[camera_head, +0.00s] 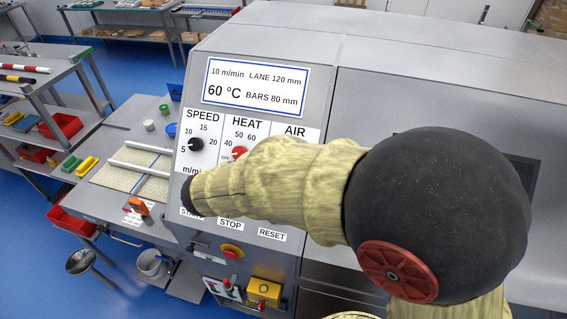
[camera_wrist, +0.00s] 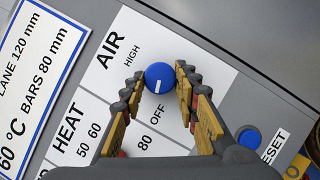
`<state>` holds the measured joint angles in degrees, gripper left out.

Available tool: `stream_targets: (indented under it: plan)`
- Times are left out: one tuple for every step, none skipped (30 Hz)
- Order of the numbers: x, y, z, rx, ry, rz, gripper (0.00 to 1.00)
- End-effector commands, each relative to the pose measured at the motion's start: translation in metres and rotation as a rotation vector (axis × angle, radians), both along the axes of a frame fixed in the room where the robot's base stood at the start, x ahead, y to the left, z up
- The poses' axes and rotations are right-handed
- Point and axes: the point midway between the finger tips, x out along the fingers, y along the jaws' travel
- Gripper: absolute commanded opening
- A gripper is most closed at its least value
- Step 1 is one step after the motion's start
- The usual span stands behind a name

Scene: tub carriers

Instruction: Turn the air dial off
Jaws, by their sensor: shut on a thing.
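The air dial (camera_wrist: 159,72) is a round blue knob with a white mark, seen in the wrist view on the white AIR panel. The mark sits on the dial's lower part in that view, toward the word OFF; HIGH is printed up and left of the dial. My gripper (camera_wrist: 160,83) has its two yellow-padded fingers on either side of the dial, shut on it. In the head view the AIR label (camera_head: 295,132) shows, but my arm hides the dial and my gripper.
The black speed dial (camera_head: 196,145) and red heat dial (camera_head: 239,154) stand left of the AIR label. A blue button (camera_wrist: 249,138) is near RESET. Below are a red-and-yellow stop button (camera_head: 231,252) and a yellow box (camera_head: 263,290). A bench (camera_head: 105,200) stands left.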

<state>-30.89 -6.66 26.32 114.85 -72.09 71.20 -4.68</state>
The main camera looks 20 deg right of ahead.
Motion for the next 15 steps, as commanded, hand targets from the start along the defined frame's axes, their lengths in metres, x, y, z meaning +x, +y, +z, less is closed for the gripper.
stream_targets:
  plan:
    - [-0.0001, 0.0005, -0.0001, -0.008, 0.006, 0.011, 0.05]
    - [-0.0002, 0.0005, -0.0002, -0.014, 0.009, 0.017, 0.05]
    - [-0.0003, 0.0005, -0.0003, -0.020, 0.014, 0.023, 0.05]
    - [-0.0002, 0.0004, -0.0003, -0.024, 0.017, 0.027, 0.05]
    - [-0.0002, 0.0005, -0.0004, -0.028, 0.019, 0.031, 0.05]
    - [-0.0002, 0.0004, -0.0003, -0.031, 0.021, 0.035, 0.05]
    - [-0.0002, 0.0005, -0.0004, -0.033, 0.022, 0.037, 0.05]
    - [-0.0002, 0.0005, -0.0004, -0.035, 0.024, 0.039, 0.05]
    - [-0.0002, 0.0004, -0.0004, -0.037, 0.024, 0.042, 0.05]
    - [-0.0001, 0.0004, -0.0004, -0.038, 0.025, 0.042, 0.05]
    - [-0.0002, 0.0004, -0.0004, -0.038, 0.025, 0.043, 0.05]
    - [-0.0002, 0.0004, -0.0004, -0.039, 0.026, 0.043, 0.05]
    - [-0.0002, 0.0004, -0.0004, -0.039, 0.026, 0.043, 0.05]
    - [-0.0002, 0.0004, -0.0004, -0.039, 0.026, 0.043, 0.05]
    - [-0.0002, 0.0004, -0.0004, -0.039, 0.026, 0.043, 0.05]
